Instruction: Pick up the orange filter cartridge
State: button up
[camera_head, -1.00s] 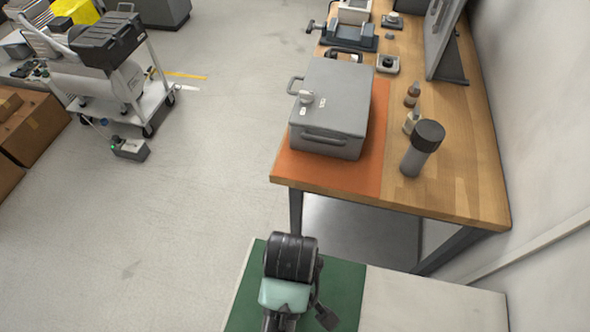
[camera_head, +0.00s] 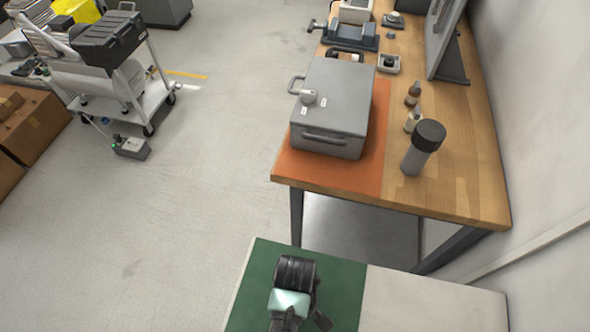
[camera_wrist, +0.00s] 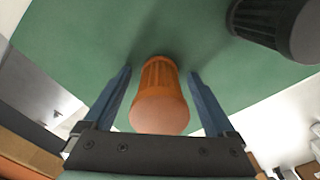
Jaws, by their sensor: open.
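The orange filter cartridge (camera_wrist: 160,97), a ribbed cup shape with a smooth rounded near end, is at the green surface in the wrist view. My gripper (camera_wrist: 159,73) is open, with one blue finger on each side of the cartridge and a visible gap on both sides. In the head view the green mat (camera_head: 258,275) lies at the bottom, and my arm stands over it. The cartridge is hidden there behind my arm.
A dark ribbed cylinder (camera_wrist: 275,25) stands close by at the upper right of the wrist view. A wooden bench (camera_head: 455,185) carries a grey case (camera_head: 335,105) and a dark-capped grey cylinder (camera_head: 422,148). Open floor (camera_head: 190,200) lies left; a cart (camera_head: 150,100) stands farther back.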

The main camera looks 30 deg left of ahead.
grip_shut()
dwell(0.4)
